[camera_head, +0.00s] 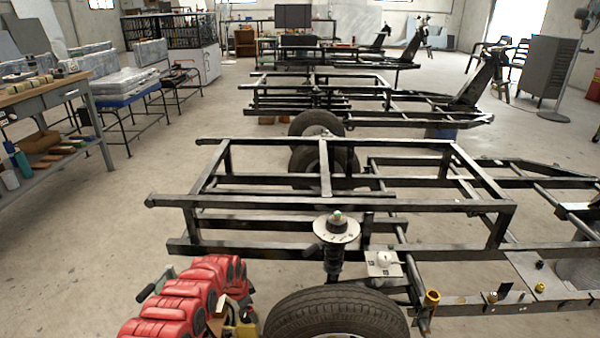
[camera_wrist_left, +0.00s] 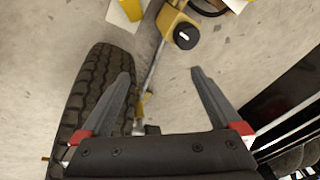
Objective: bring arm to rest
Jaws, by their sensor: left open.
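My left gripper (camera_wrist_left: 162,82) shows in the left wrist view with its two grey fingers wide apart. No object is held between them; a thin rod on a yellow-and-black item (camera_wrist_left: 178,30) passes behind the gap, down near the floor. A black tire (camera_wrist_left: 92,100) lies behind the left finger. In the head view the spring strut (camera_head: 334,262) stands upright with a pale round plate (camera_head: 337,229) on top, beside the front tire (camera_head: 337,312). Neither gripper is recognizable in the head view, and my right gripper is in neither view.
A black tubular vehicle frame (camera_head: 270,203) fills the middle, with a small white box (camera_head: 383,264) on it. Red rounded objects (camera_head: 190,295) stand at the lower left. A workbench (camera_head: 45,92) is at left. Concrete floor (camera_head: 110,210) between bench and frame is clear.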

